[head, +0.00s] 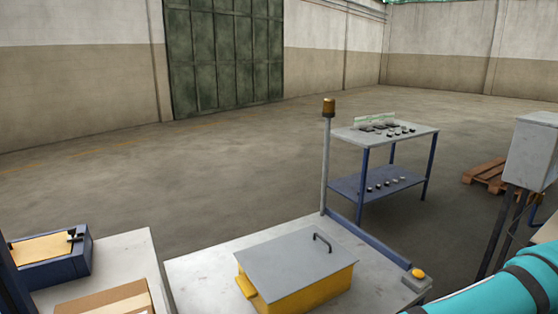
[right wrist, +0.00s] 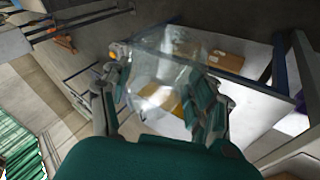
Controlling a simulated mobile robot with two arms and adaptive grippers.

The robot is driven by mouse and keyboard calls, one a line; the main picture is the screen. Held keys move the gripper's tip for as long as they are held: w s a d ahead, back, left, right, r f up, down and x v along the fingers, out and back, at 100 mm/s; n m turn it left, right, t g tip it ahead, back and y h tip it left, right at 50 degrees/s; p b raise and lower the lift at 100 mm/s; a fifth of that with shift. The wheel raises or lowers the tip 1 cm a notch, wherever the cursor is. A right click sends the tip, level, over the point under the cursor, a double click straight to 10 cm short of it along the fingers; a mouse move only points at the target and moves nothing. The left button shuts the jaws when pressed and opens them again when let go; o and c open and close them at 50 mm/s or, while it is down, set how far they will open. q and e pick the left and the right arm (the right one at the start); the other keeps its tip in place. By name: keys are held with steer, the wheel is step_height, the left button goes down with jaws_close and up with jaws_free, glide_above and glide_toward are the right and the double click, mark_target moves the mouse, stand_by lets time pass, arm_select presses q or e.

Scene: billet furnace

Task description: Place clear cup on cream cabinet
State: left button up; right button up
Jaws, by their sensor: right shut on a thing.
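The clear cup (right wrist: 166,62) shows in the right wrist view as a see-through vessel. My right gripper (right wrist: 160,95) is shut on it, with one finger on each side of its wall. The background shows through the cup, so its rim and base are hard to make out. In the head view only part of my right arm shows at the lower right; the right gripper and cup are out of that view. My left gripper is in neither view. I cannot pick out a cream cabinet in either view.
A yellow box with a grey lid (head: 297,262) sits on a pale table (head: 195,272) with a lamp post (head: 325,160). A cardboard box (head: 105,302) and blue device (head: 55,262) stand left. A blue-legged cart (head: 385,137), pallet (head: 487,174) and grey box (head: 532,150) stand beyond. Floor behind is open.

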steer(key=w+r+n+y, duration=0.1)
steer(key=r, duration=0.1)
steer(key=w+r+n+t, duration=0.1)
steer(key=r+n, duration=0.1)
steer(key=r, duration=0.1)
steer(key=r+n+y, duration=0.1)
steer(key=r, duration=0.1)
steer(key=shift+w+d+r+n+y, duration=0.25)
steer(key=shift+w+d+n+y, duration=0.05)
steer(key=shift+w+d+n, duration=0.1)
